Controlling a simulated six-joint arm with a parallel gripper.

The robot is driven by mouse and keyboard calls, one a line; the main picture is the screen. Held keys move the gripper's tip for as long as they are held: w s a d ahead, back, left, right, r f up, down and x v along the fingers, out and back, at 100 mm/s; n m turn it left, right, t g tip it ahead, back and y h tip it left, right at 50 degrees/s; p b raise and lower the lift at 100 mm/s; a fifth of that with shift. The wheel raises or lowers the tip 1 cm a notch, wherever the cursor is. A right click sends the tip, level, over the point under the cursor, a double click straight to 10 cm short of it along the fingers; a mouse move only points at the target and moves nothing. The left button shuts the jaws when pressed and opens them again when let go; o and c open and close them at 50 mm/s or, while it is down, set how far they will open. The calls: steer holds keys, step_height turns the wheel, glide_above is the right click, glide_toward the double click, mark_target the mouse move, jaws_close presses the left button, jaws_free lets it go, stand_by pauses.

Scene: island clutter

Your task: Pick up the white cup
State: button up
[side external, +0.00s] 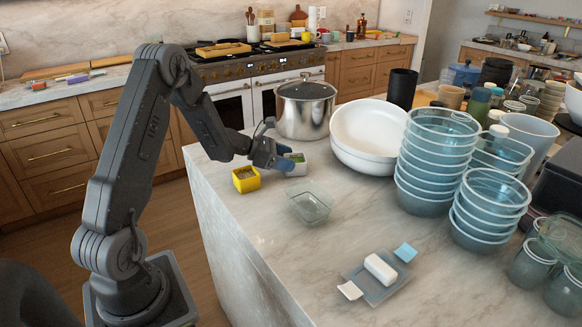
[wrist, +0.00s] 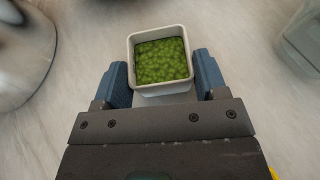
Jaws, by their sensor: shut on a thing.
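The white cup (wrist: 160,87) is a small square tub with a pale rim, filled with a green, bumpy content. In the wrist view it sits between the two blue fingers of my gripper (wrist: 162,76), one on each side. In the side view the white cup (side external: 297,168) is at the far left part of the island, partly covered by my gripper (side external: 284,158), which is shut on it. The cup looks upright. I cannot tell whether its base touches the counter.
A yellow square box (side external: 246,180) stands close on the left. A steel pot (side external: 305,112) is behind, and stacked white bowls (side external: 365,160) are on the right. A clear glass dish (side external: 310,206) lies in front.

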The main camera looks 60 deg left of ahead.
stand_by(0.3)
step_height(320, 180, up, 28)
stand_by(0.4)
stand_by(1.8)
steer(key=s+d+f+m+g, duration=0.1)
steer(key=s+d+f, duration=0.2)
steer(key=f, duration=0.2)
steer(key=s+d+f+m+g, duration=0.1)
steer(key=s+d+f, duration=0.2)
steer(key=f, duration=0.3)
steer(key=s+d+f+m+g, duration=0.1)
steer(key=s+d+f, duration=0.2)
steer(key=f, duration=0.3)
steer(key=shift+d+f+m+y, duration=0.15)
steer(key=shift+d+m+y, duration=0.15)
steer(key=shift+d, duration=0.5)
